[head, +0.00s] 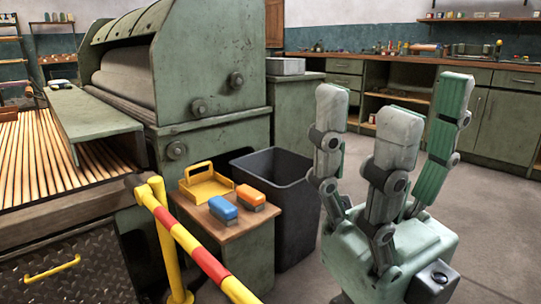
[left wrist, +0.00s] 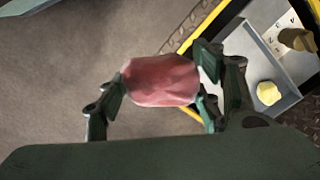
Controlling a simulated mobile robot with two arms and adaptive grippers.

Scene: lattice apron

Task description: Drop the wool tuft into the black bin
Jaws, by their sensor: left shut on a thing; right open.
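The black bin (head: 297,215) stands on the floor in the middle of the head view, open at the top, beside a small wooden stand. Its inside is mostly hidden. My left gripper (left wrist: 162,82) shows only in the left wrist view, shut on a pinkish-red lump (left wrist: 160,84) with paler edges, which looks like the wool tuft. The lump is held between the fingers above a grey floor. The bin does not show in the left wrist view. My right gripper (head: 392,115) is open and empty, fingers pointing up, in front and right of the bin.
The stand (head: 245,240) holds a yellow caddy (head: 206,186), a blue brush (head: 223,208) and an orange brush (head: 250,196). A red-yellow rail (head: 205,258) crosses before it. A green machine (head: 215,130) stands behind. The left wrist view shows a grey tray (left wrist: 250,55) with a yellow lump (left wrist: 268,93).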

